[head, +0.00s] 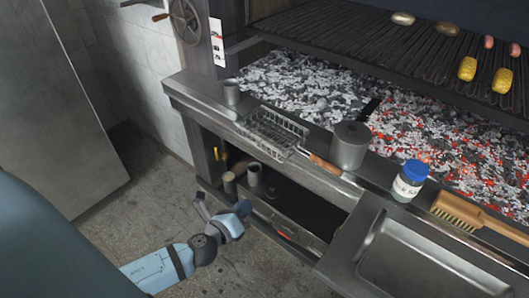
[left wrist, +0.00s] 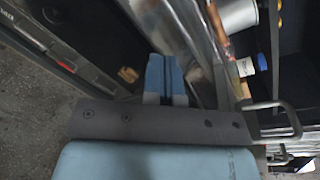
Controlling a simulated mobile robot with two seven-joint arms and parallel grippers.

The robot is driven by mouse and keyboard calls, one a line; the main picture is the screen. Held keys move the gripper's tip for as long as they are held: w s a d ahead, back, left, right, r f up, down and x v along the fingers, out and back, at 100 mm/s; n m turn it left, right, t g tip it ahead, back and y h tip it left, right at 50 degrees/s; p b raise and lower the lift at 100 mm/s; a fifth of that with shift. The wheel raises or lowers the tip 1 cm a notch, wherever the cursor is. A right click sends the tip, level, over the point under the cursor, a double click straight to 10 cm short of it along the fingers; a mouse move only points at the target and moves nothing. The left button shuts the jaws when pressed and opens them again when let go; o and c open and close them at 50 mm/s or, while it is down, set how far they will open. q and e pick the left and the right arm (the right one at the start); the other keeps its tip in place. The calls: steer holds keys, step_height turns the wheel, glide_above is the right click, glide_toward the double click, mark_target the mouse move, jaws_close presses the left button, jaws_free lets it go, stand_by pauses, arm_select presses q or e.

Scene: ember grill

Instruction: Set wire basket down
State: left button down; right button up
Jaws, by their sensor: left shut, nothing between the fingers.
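The wire basket (head: 272,132) rests on the metal ledge (head: 185,88) along the front of the grill, over the edge of the coal bed. Its wooden handle (head: 322,163) points right and towards the front, beside a grey metal pot. My left gripper (head: 243,208) is below and in front of the ledge, clear of the basket, by the lower shelf opening. Its blue fingers are together and empty in the left wrist view (left wrist: 165,75). My right gripper is in neither view.
A metal cup (head: 231,92) stands left of the basket and the grey pot (head: 349,146) right of it. Further right are a blue-lidded jar (head: 410,181), a brush (head: 455,212) and a metal sink (head: 430,262). Glowing coals (head: 430,150) lie behind; cups (head: 254,174) stand on the lower shelf.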

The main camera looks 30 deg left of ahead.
mark_target(276, 154)
arm_select(q)
step_height(276, 154, up, 5)
steer(key=w+a+m+t+h+p, duration=0.1)
steer(key=w+a+m+t, duration=0.15)
steer(key=m, duration=0.65)
steer(key=shift+g, duration=0.45)
steer(key=w+p, duration=0.1)
steer(key=w, duration=0.7)
steer(key=w+p, duration=0.1)
steer(key=w, duration=0.3)
steer(key=shift+d+f+p, duration=0.1)
steer(key=shift+d+p, duration=0.2)
steer(key=shift+p, duration=0.05)
steer(key=shift+w+f, duration=0.1)
steer(key=shift+w, duration=0.5)
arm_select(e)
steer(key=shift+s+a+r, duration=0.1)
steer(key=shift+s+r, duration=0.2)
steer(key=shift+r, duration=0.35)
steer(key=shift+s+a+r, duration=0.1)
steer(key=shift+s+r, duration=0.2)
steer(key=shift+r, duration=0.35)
arm_select(q)
steer(key=shift+w, duration=0.1)
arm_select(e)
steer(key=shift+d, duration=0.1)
